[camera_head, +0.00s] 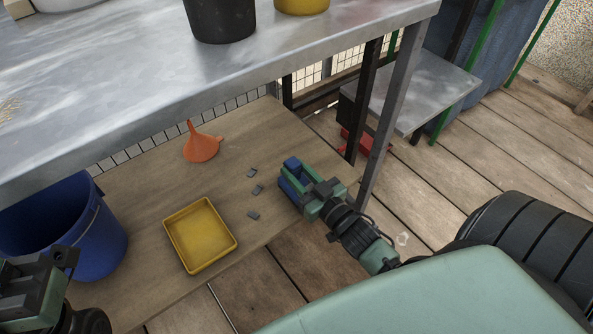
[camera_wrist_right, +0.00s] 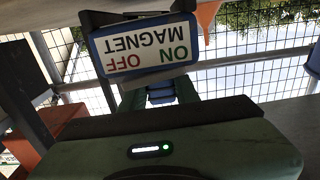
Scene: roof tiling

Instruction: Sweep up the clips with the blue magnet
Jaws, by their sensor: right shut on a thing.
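The blue magnet (camera_head: 292,183) is held in my right gripper (camera_head: 300,190) at the right end of the low wooden shelf. In the right wrist view the magnet (camera_wrist_right: 145,45) shows a white label reading MAGNET, ON and OFF. Several small dark grey clips (camera_head: 257,190) lie on the shelf just left of the magnet, apart from it. A yellow tray (camera_head: 200,236) lies left of the clips, and looks empty. My left gripper (camera_head: 62,262) is at the lower left edge, partly cut off; its fingers do not show clearly.
An orange funnel (camera_head: 201,147) stands behind the clips on the shelf (camera_head: 240,135). A blue bucket (camera_head: 100,235) stands at the left. A metal tabletop (camera_head: 130,75) overhangs the back of the shelf. A dark table leg (camera_head: 384,125) rises close behind my right gripper.

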